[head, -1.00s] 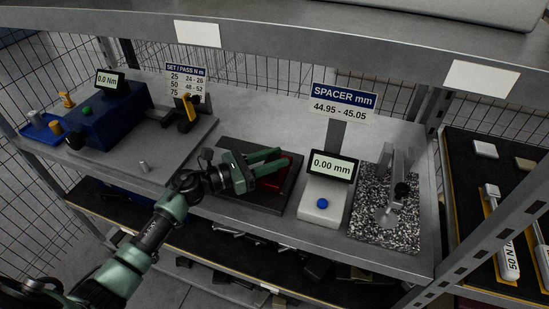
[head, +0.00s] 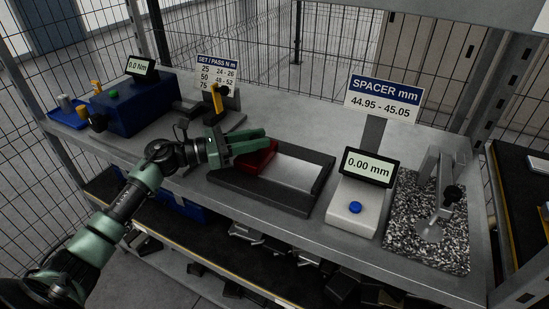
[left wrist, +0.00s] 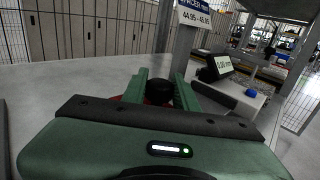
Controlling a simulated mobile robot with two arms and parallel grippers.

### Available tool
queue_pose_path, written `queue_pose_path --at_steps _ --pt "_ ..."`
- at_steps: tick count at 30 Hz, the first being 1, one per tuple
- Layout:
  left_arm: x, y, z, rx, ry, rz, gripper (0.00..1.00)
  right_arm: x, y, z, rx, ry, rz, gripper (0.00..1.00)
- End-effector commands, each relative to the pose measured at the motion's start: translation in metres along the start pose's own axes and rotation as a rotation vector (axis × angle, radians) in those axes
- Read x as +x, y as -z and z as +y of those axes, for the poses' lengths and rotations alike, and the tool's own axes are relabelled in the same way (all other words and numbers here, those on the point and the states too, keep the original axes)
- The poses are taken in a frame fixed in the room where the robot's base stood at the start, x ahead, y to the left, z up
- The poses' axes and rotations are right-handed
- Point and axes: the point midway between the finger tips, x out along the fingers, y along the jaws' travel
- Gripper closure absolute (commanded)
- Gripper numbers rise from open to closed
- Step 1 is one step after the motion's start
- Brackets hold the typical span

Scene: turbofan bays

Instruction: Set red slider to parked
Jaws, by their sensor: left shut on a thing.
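The red slider (head: 260,158) is a red block at the left part of a dark, low-walled track (head: 264,201) on the shelf. A bare light metal plate lies in the track to its right. My left gripper (head: 268,140) reaches in from the left, its green fingers just over the red block. In the left wrist view a black knob (left wrist: 159,91) sits between the two fingers, and they are shut on it. A little red shows beside the left finger. The fingers partly hide the slider. My right gripper is not in view.
A white gauge (head: 353,208) reading 0.00 mm stands right of the track, with a speckled stone plate (head: 430,225) and stand beyond it. A blue torque tester (head: 130,106) and small blue tray (head: 68,118) are at the left. A spacer sign (head: 384,97) stands behind.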

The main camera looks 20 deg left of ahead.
Motion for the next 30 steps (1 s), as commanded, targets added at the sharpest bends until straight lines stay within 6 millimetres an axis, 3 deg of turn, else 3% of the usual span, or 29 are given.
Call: queue_pose_path --at_steps 3,14,15,17,26,30 --pt "-0.008 0.003 0.007 0.001 0.0 0.003 1.0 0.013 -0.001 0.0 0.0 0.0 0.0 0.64" --pt "-0.011 -0.001 0.011 0.001 -0.003 0.003 1.0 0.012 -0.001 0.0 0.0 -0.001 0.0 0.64" --pt "-0.011 -0.001 0.011 0.001 -0.004 0.003 0.66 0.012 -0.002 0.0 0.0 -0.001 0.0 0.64" --pt "-0.011 -0.001 0.011 0.001 -0.003 0.002 0.5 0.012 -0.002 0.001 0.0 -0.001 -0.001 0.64" --pt "-0.011 0.0 0.01 0.0 0.0 0.002 0.5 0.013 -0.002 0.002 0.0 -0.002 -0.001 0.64" --pt "-0.021 0.003 0.01 0.0 -0.002 0.004 0.5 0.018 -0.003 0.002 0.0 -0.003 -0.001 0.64"
